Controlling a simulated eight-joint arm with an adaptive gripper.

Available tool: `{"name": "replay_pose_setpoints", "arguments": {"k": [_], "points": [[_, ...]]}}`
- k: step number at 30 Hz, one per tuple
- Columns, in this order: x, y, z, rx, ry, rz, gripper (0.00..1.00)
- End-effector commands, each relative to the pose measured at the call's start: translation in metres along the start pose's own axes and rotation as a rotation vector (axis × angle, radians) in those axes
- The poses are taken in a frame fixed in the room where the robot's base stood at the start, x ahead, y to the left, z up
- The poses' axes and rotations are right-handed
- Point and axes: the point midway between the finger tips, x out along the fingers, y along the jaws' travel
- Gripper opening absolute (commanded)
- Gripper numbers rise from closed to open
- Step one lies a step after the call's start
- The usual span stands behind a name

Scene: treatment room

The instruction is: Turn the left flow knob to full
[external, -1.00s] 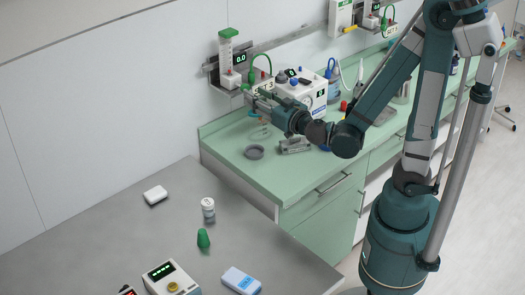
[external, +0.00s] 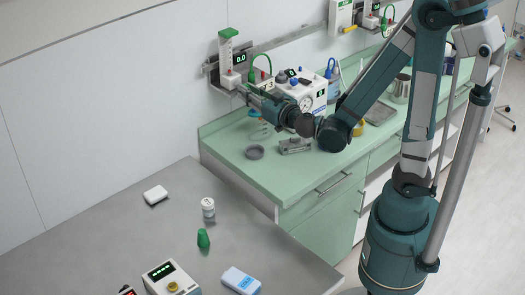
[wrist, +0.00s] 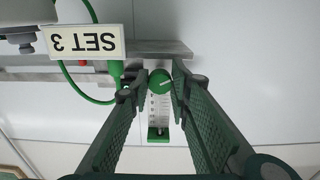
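The left flowmeter (external: 227,62) is on the wall rail in the external view, a clear tube with a green top, next to a display reading 0.0. In the wrist view, upside down, its round green flow knob (wrist: 159,82) with a white pointer line is between my gripper's fingertips (wrist: 157,75). My gripper is open, with a textured finger on each side of the knob; whether either finger touches it I cannot tell. In the external view my gripper (external: 246,91) is just below the flowmeter, and its fingertips are hard to make out.
A green hose (wrist: 86,88) and an upside-down "SET 3" sign (wrist: 84,41) are left of the knob in the wrist view. A white device with a gauge (external: 303,90) stands close behind my wrist. The green counter (external: 239,160) below holds a grey dish (external: 254,152).

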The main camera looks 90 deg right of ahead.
Motion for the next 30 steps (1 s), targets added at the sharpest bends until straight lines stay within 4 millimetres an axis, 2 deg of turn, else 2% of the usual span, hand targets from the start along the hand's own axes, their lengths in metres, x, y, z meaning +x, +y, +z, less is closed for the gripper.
{"name": "replay_pose_setpoints", "arguments": {"k": [16,23,30], "points": [[-0.0004,0.0003,0.0004,-0.064,0.000,0.000,0.08],[-0.0006,0.0006,0.0007,-0.196,0.000,0.000,0.08],[-0.0001,0.0007,0.0006,-0.402,0.000,0.000,0.08]]}}
